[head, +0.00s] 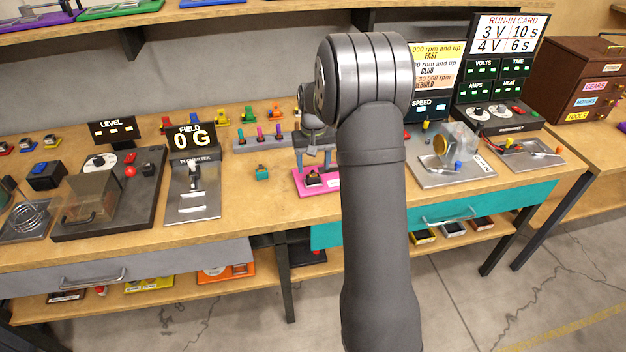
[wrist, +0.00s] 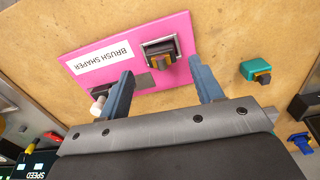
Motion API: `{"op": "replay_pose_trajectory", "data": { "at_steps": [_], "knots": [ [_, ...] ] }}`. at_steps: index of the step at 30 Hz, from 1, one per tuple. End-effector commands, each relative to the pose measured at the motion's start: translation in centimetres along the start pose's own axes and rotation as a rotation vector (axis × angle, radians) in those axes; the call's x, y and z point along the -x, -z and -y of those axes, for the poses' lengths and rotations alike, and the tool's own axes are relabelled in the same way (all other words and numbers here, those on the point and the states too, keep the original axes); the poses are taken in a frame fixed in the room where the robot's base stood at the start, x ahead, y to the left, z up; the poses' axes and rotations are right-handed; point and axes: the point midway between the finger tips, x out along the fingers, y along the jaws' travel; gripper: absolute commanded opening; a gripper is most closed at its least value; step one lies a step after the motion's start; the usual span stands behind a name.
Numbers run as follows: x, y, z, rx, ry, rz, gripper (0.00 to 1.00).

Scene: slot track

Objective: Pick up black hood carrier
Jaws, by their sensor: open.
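A black carrier (wrist: 160,47) with an orange-brown piece sits on the pink brush shaper plate (wrist: 105,33) in the wrist view; I take it for the black hood carrier. In the head view the carrier (head: 314,179) is on the pink plate (head: 308,194), below my gripper (head: 315,166). My gripper is open and empty. In the wrist view its two blue-grey fingers (wrist: 162,68) point toward the plate, with the carrier between and just beyond their tips. The exact height gap is hard to tell.
A teal carrier (wrist: 255,70) sits on the bench right of the plate in the wrist view. A grey rack (head: 262,142) with coloured pegs stands behind in the head view. The Field meter (head: 192,180) stands left, a clear-guarded machine (head: 452,160) right. Bench in front is clear.

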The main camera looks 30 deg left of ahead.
Motion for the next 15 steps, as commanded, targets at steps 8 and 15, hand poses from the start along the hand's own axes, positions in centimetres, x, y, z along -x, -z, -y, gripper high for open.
{"op": "replay_pose_trajectory", "data": {
  "at_steps": [8, 15],
  "knots": [
    [-3.5, 0.0, 0.2, 0.0, 0.0, 0.002, 0.6],
    [-3.6, 0.0, 0.2, 0.0, 0.0, 0.001, 0.6]
  ]
}}
